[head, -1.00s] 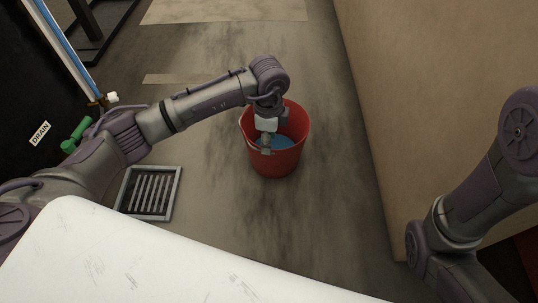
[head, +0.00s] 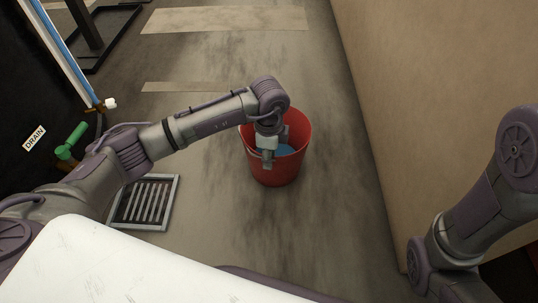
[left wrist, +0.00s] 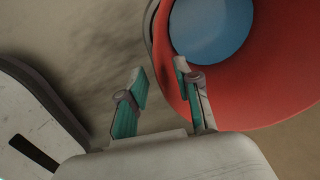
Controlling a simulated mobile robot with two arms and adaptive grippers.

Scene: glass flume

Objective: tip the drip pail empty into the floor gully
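The red drip pail (head: 277,174) stands upright on the floor in the middle of the head view, with blue liquid (head: 286,150) inside. In the left wrist view the pail (left wrist: 270,85) fills the upper right. My left gripper (head: 267,158) is at the pail's left rim. In the left wrist view its two fingers (left wrist: 163,88) are apart, one overlapping the red wall and one outside it. A grey band, perhaps the bail, runs along the pail's edge. I see no firm contact. The floor gully (head: 146,203) is a square metal grate left of the pail. My right gripper is out of view.
A tan wall (head: 430,110) runs along the right. A green valve handle (head: 75,137) and a DRAIN label (head: 34,138) are at the left, by the dark flume side. A white surface (head: 130,270) covers the bottom foreground. Floor between pail and gully is clear.

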